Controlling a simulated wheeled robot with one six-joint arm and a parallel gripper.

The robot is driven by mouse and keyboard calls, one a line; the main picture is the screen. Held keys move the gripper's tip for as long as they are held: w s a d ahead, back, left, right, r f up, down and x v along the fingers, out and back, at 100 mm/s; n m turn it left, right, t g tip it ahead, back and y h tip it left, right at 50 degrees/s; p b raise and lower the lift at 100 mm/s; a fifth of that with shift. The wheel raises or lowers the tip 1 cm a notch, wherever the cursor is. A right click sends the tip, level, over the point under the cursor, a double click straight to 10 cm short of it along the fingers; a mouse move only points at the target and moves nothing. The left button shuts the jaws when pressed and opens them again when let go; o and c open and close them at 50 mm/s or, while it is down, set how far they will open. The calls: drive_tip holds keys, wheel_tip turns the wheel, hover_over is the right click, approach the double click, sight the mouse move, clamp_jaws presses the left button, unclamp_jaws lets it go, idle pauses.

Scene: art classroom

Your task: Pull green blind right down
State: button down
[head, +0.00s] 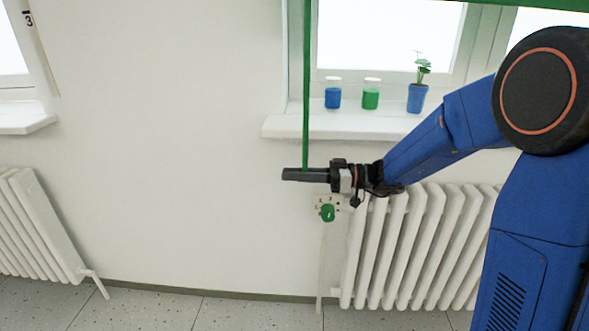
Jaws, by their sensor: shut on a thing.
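The green blind (545,4) shows only as a strip along the top right edge, over the window; the rest of it is out of view. A narrow green strap (306,90) hangs straight down from the top of the view, left of the window. My gripper (295,174) reaches in from the right and is shut on the strap at its visible lower end, just below the windowsill. The jaws hide the held part. A green round piece (327,212) sits on a small pale plate just below my gripper; whether it joins the strap I cannot tell.
The white windowsill (285,127) holds a blue jar (332,95), a green jar (371,96) and a plant in a blue pot (417,97). A white radiator (410,245) stands below my arm, another (40,225) at left. The wall between is bare.

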wheel_tip(320, 180, down, 8)
drive_tip(key=shift+w, duration=0.15)
drive_tip(key=shift+r, duration=0.1)
drive_tip(key=c, duration=1.8)
unclamp_jaws()
drive_tip(key=shift+o, duration=0.2)
wheel_tip(320, 180, up, 10)
